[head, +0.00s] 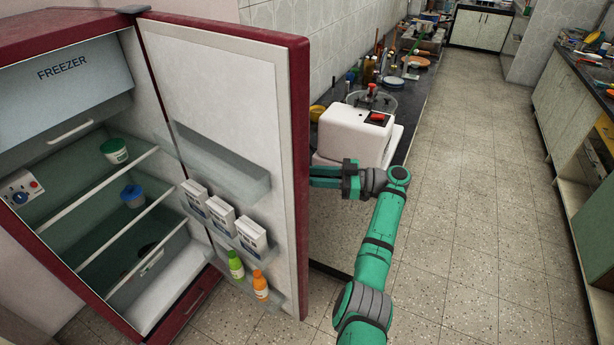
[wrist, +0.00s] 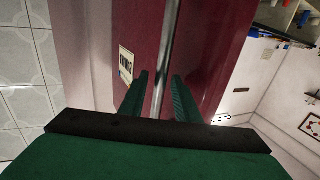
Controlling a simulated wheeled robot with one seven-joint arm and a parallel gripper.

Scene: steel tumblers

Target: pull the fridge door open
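The red fridge door (head: 235,110) stands wide open, swung to the right of the fridge body (head: 50,30), with its white inner side and shelves facing the head camera. My gripper (head: 325,177) is at the door's outer side, its fingertips partly hidden behind the door edge. In the wrist view, the red outer face (wrist: 208,60) shows with a long metal handle (wrist: 168,50). The handle runs between the two fingers of my gripper (wrist: 160,88), with a visible gap on each side. The fingers are apart; whether they touch the handle elsewhere is hidden.
Cartons (head: 221,213) and two bottles (head: 260,285) sit on the door shelves; tubs (head: 114,150) stand inside the fridge. A white appliance (head: 350,135) is on the dark counter just behind my gripper. The tiled floor (head: 480,200) to the right is clear.

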